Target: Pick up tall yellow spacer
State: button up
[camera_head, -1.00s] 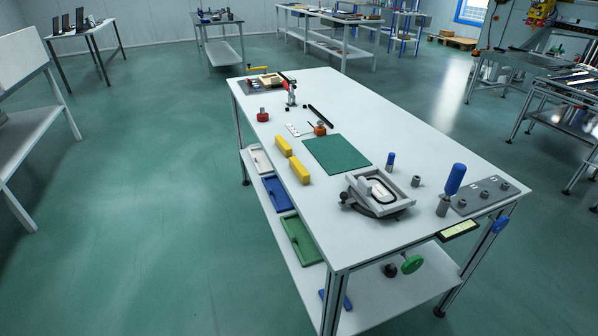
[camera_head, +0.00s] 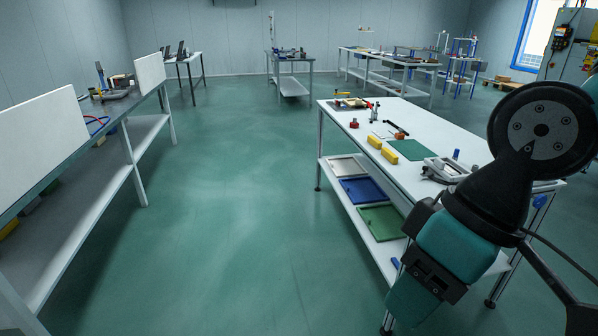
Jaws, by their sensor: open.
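Two yellow blocks stand near the left edge of the white worktable (camera_head: 440,135). The far yellow block (camera_head: 374,142) and the near yellow block (camera_head: 390,156) are close together, left of a green mat. They look alike, and I cannot tell which is the tall spacer. Parts of my arm fill the right side of the picture and cover the table's near right end. My gripper's fingertips do not show. Nothing of mine touches either block.
A green mat (camera_head: 408,150), a grey fixture (camera_head: 446,169) and a red part (camera_head: 354,124) are on the tabletop. White, blue (camera_head: 364,190) and green (camera_head: 381,221) trays lie on its lower shelf. Another bench (camera_head: 120,105) stands at left, with open floor between.

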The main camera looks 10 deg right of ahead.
aim_at(394, 159)
jog(key=u, duration=0.9)
jog(key=i, duration=1.75)
jog(key=z, duration=0.85)
jog(key=i, duration=0.9)
jog(key=z, duration=1.35)
jog(key=i, duration=0.45)
jog(key=z, duration=0.35)
